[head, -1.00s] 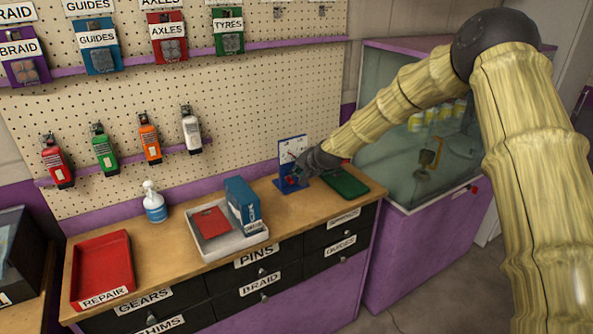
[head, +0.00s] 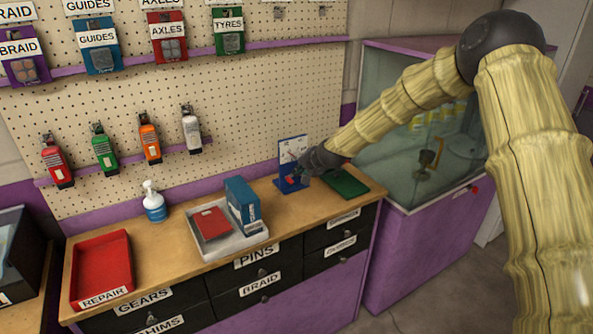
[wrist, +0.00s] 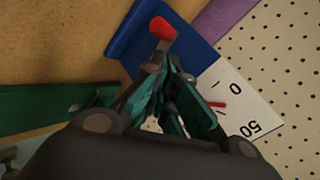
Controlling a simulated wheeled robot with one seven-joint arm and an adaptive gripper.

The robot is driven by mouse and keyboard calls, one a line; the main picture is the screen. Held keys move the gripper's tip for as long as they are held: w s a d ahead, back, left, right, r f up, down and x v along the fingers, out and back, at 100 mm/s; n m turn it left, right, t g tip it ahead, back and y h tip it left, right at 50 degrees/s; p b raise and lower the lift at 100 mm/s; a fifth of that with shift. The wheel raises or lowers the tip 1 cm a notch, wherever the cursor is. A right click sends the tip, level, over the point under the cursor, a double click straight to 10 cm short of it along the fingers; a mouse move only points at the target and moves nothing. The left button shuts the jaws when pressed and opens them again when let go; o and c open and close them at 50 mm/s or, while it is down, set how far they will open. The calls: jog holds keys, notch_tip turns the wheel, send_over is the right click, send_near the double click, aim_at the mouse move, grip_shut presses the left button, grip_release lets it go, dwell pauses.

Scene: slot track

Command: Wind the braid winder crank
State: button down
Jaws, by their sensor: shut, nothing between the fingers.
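The braid winder (head: 291,149) stands on the bench in front of the pegboard, with a blue base and a white dial panel. In the wrist view its blue base (wrist: 133,45), its white panel (wrist: 238,98) with a red pointer, and the crank's red knob (wrist: 161,28) show. My gripper (head: 300,172) is at the front of the winder. In the wrist view its teal fingers (wrist: 168,98) are close together with nothing held, next to the crank arm just below the red knob. The fingers hide part of the crank and panel; contact cannot be told.
A green mat (head: 345,184) lies right of the winder. A glass case (head: 420,150) is at right.

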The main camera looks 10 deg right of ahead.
jog(key=shift+s+a, duration=0.15)
jog(key=shift+a, duration=0.1)
jog(key=s+d, duration=0.2)
jog(key=s, duration=0.4)
jog(key=shift+s+d, duration=0.2)
jog(key=shift+s, duration=0.05)
dwell(0.6)
